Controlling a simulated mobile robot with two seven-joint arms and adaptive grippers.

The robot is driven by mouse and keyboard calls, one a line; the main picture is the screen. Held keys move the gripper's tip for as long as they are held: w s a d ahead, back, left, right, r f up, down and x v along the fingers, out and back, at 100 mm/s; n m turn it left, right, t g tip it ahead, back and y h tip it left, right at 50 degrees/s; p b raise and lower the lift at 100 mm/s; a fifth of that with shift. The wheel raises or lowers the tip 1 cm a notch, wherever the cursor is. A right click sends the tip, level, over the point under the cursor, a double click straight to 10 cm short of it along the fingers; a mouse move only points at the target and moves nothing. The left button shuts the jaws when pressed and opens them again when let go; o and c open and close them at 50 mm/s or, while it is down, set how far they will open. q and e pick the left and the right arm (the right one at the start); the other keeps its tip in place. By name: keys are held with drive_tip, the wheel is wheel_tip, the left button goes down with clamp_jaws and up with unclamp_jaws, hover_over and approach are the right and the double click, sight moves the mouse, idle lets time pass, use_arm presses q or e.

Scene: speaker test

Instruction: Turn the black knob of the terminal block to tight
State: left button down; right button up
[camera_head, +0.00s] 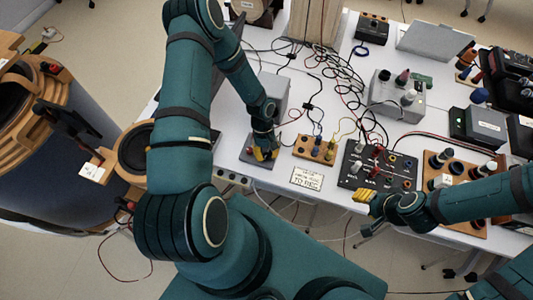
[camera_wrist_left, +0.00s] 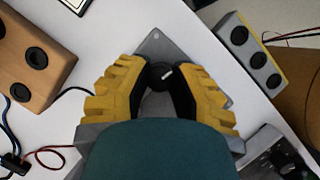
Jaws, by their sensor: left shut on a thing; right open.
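The black knob (camera_wrist_left: 161,72) shows in the left wrist view, with a short white mark on its top. It stands on a grey plate (camera_wrist_left: 155,42), which I take to be the terminal block's base; the plate also shows at the table's front left in the head view (camera_head: 249,159). My left gripper (camera_wrist_left: 160,84), with yellow fingers, is shut on the knob from both sides. In the head view the left gripper (camera_head: 263,154) hides the knob. My right gripper (camera_head: 363,196) is open near the table's front edge, by a black panel. No tight marking is readable.
The black panel with knobs (camera_head: 376,168) is behind the right gripper. Loose cables (camera_head: 345,92) cover the table's middle.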

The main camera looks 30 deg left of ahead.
use_arm(q)
drive_tip(key=m+g+y+b, duration=0.1)
drive_tip(key=m+b, duration=0.1)
drive_tip(key=m, duration=0.1)
drive_tip(key=shift+d+f, duration=0.1)
drive_tip(key=shift+f, duration=0.05)
drive_tip(key=m+y+b, duration=0.1)
drive_tip(key=m+b, duration=0.1)
drive_tip(key=m, duration=0.1)
drive_tip(key=shift+s+m, duration=0.1)
drive_tip(key=shift+m, duration=0.3)
drive_tip(key=m+y+b, duration=0.2)
drive_tip(key=m, duration=0.3)
drive_tip(key=shift+m+b, duration=0.3)
drive_tip(key=shift+b, duration=0.1)
drive_tip(key=shift+s+m+y+b, duration=0.1)
drive_tip(key=shift+m+y+b, duration=0.2)
drive_tip(key=shift+m+y, duration=0.3)
drive_tip(key=c, duration=0.8)
unclamp_jaws()
